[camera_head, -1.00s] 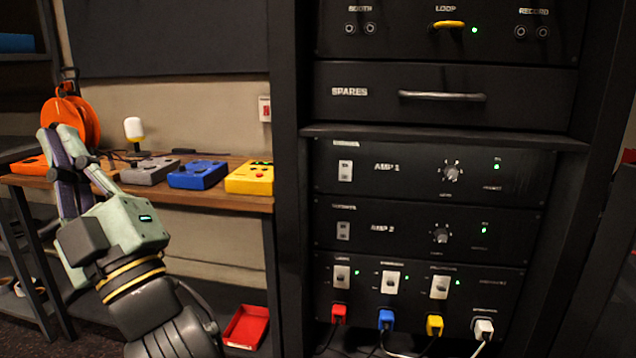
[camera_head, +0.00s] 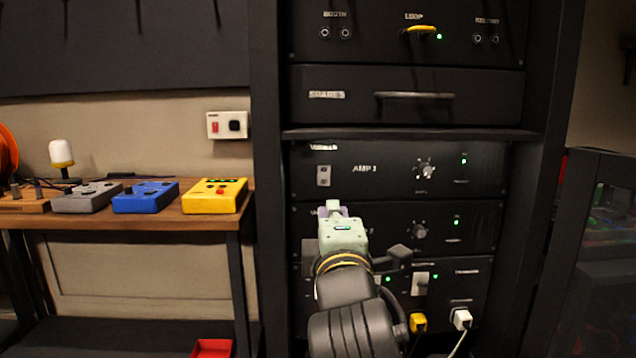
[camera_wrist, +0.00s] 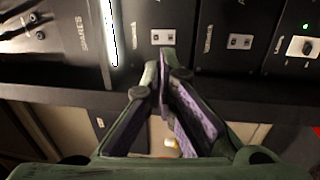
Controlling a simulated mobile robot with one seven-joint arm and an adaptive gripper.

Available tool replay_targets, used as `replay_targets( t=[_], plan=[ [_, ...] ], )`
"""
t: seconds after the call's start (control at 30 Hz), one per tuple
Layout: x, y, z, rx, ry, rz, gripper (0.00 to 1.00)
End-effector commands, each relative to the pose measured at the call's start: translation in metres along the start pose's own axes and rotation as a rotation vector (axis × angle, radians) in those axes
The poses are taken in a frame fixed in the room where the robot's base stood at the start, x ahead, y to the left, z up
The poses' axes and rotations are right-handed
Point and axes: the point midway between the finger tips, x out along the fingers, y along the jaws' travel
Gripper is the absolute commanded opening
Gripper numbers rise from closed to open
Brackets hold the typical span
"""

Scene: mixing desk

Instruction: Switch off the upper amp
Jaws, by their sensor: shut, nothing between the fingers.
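The upper amp, AMP 1 (camera_head: 390,172), is a black rack panel with a small pale switch plate (camera_head: 323,176) at its left, a knob and a lit green light (camera_head: 464,160). The plate also shows in the wrist view (camera_wrist: 162,37). My gripper (camera_head: 333,206) is in front of the rack, just below that plate in the head view. In the wrist view my gripper (camera_wrist: 160,62) has its fingertips together and empty, close beside the AMP 1 plate in the picture; contact cannot be told. The switch's position is too small to read.
AMP 2 (camera_head: 470,238) is below, its light green and its left part hidden by my gripper; its plate shows in the wrist view (camera_wrist: 240,41). A SPARES drawer (camera_head: 480,100) is above. A wooden bench (camera_head: 150,217) with pedals stands left.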

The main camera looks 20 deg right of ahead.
Motion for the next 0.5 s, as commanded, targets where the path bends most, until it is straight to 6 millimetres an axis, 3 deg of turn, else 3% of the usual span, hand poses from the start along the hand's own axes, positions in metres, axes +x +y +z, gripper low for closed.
replay_targets(
  t=[0.5],
  plan=[
    [0.0071,0.0044,0.0009,0.003,0.001,-0.004,0.0]
  ],
)
